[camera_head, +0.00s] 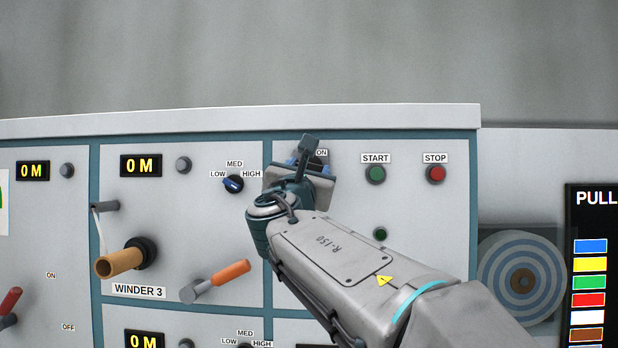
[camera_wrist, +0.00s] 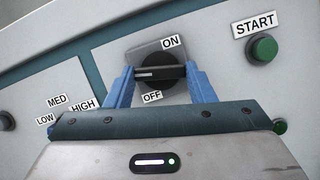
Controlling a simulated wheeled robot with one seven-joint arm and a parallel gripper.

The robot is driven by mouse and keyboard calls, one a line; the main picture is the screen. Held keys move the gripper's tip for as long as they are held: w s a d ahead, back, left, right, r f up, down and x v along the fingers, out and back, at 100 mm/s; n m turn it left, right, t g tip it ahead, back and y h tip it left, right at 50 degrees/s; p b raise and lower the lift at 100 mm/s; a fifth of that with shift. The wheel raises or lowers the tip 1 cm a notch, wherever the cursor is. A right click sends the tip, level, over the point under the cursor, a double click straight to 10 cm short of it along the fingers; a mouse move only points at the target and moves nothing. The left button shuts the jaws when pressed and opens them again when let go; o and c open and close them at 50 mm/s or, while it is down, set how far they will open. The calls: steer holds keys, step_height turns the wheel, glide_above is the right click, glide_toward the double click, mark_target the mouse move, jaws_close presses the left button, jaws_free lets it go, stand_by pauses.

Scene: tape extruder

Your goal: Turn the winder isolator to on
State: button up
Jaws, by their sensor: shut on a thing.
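The winder isolator is a black rotary knob (camera_wrist: 160,72) on a grey plate, with an ON label (camera_wrist: 170,42) above right and an OFF label (camera_wrist: 152,97) below. A white mark on its grip bar lies toward the left in the wrist view. My gripper (camera_head: 308,165) is at the panel in the head view, and its blue fingers stand on both sides of the knob, shut on it. In the head view my gripper hides most of the knob and the OFF label.
A green START button (camera_head: 375,174) and a red STOP button (camera_head: 435,173) sit to the right. A striped reel (camera_head: 522,281) is at far right.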

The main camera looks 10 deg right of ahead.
steer(key=m+g+h, duration=0.1)
steer(key=m, duration=0.2)
steer(key=m+g+h, duration=0.1)
steer(key=m, duration=0.2)
steer(key=m+g+h+b, duration=0.1)
steer(key=m, duration=0.3)
steer(key=shift+w+a+r+g, duration=0.1)
steer(key=shift+a+r+g, duration=0.1)
steer(key=shift+g, duration=0.1)
steer(key=m+g, duration=0.1)
steer(key=m, duration=0.1)
steer(key=m+g+p, duration=0.1)
steer(key=m, duration=0.2)
steer(key=shift+r, duration=0.2)
steer(key=shift+m+g+p, duration=0.6)
steer(key=shift+m+p, duration=0.05)
steer(key=shift+m, duration=0.95)
steer(key=o, duration=1)
steer(key=shift+a+y, duration=0.1)
steer(key=shift+y, duration=0.2)
steer(key=b+v, duration=0.2)
steer(key=v, duration=1.1)
steer(key=shift+s+a, duration=0.25)
steer(key=shift+s, duration=0.1)
